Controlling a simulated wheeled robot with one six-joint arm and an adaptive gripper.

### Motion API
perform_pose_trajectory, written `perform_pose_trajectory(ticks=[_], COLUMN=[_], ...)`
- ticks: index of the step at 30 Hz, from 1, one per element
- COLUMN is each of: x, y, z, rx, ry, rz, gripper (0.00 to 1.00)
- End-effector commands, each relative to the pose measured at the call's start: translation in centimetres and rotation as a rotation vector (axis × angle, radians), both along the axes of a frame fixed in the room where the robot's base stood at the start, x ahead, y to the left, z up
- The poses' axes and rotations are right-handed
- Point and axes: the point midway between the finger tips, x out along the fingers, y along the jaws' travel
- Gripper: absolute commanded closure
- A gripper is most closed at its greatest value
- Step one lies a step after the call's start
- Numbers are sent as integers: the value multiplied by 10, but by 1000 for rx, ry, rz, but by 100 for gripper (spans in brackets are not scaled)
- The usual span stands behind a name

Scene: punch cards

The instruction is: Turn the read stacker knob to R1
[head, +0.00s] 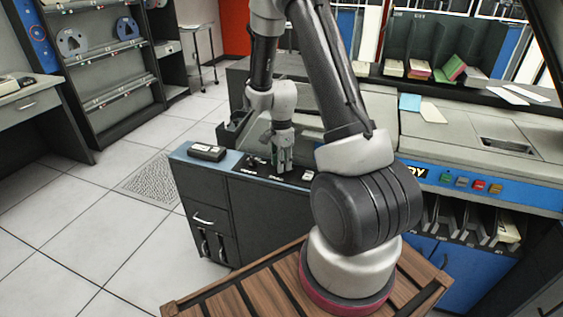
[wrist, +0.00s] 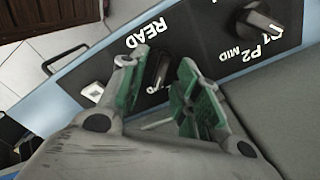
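The read stacker knob (wrist: 158,72) is a small dark knob on the black control panel, beside the white word READ in the wrist view. My gripper (wrist: 163,64) is open, with its green-padded fingers on either side of this knob. I cannot tell whether the pads touch it. The knob's position marks, R1 among them, are hidden by the fingers. In the head view my gripper (head: 281,167) points down at the panel (head: 256,160) on top of the dark cabinet, and the knob is hidden there.
A second black knob (wrist: 256,20) with P2 and MID labels sits to the right on the same panel. A small dark box (head: 207,152) lies on the cabinet's blue top at left. A grey machine housing (head: 440,140) stands right of my arm. Tiled floor is open at left.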

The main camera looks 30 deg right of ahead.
Motion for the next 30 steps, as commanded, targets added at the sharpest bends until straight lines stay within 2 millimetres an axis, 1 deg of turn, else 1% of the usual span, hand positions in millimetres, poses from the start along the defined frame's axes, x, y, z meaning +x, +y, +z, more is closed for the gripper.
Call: perform_pose_trajectory(ticks=[6, 7, 9, 12, 23, 30], x=[0, 0, 0, 0, 0, 1], y=[0, 0, 0, 0, 0, 0], z=[0, 0, 0, 0, 0, 0], rx=[0, 0, 0, 0, 0, -1], ry=[-1, -1, -1, -1, -1, -1], rz=[0, 0, 1, 1, 21, 132], gripper=[68, 72, 84, 100, 100, 100])
